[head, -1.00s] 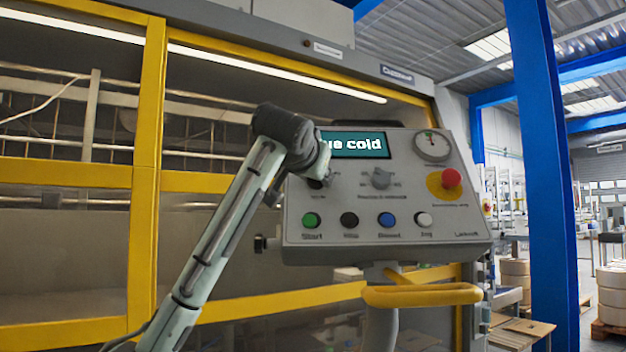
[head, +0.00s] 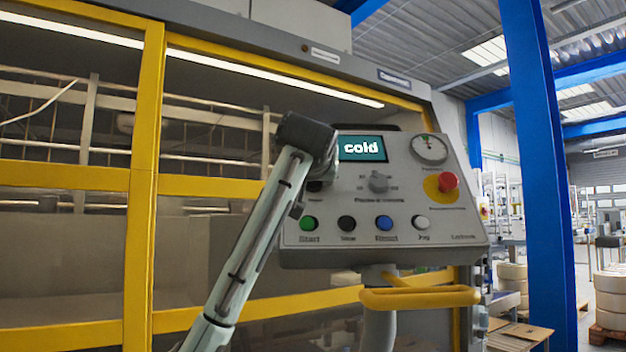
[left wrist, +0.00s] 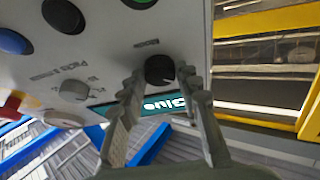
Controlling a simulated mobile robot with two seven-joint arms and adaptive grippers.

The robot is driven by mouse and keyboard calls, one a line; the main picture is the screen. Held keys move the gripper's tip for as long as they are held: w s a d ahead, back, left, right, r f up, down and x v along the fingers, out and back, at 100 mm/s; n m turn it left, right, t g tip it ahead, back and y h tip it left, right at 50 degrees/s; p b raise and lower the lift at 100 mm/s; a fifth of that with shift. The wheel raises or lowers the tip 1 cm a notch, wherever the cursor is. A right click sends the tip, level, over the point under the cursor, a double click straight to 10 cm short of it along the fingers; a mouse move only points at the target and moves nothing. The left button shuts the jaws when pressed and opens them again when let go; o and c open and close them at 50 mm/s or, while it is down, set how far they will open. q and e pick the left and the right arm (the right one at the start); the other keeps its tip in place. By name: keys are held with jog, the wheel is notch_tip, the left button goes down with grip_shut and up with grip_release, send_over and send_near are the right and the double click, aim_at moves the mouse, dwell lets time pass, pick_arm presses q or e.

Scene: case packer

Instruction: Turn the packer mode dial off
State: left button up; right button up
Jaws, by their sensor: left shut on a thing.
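The packer mode dial, a small black knob (left wrist: 160,70), sits on the grey control panel under the display's left end. My left gripper (left wrist: 158,77) has one finger on each side of it and is shut on it. The dial's pointer and position marks cannot be made out. My right gripper is not in view.
The control panel (head: 440,225) also bears a grey selector knob (head: 378,182), a red emergency button (head: 448,181), a gauge (head: 429,149) and a row of coloured buttons. The teal display (head: 362,148) is partly covered. A yellow handle (head: 420,298) juts out below.

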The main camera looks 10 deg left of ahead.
pick_arm(q)
jog(key=o, duration=1.1)
jog(key=shift+o, duration=0.3)
jog(key=shift+s, duration=0.1)
jog(key=v, duration=1.1)
jog(key=shift+s, duration=0.4)
jog(key=shift+f, duration=0.1)
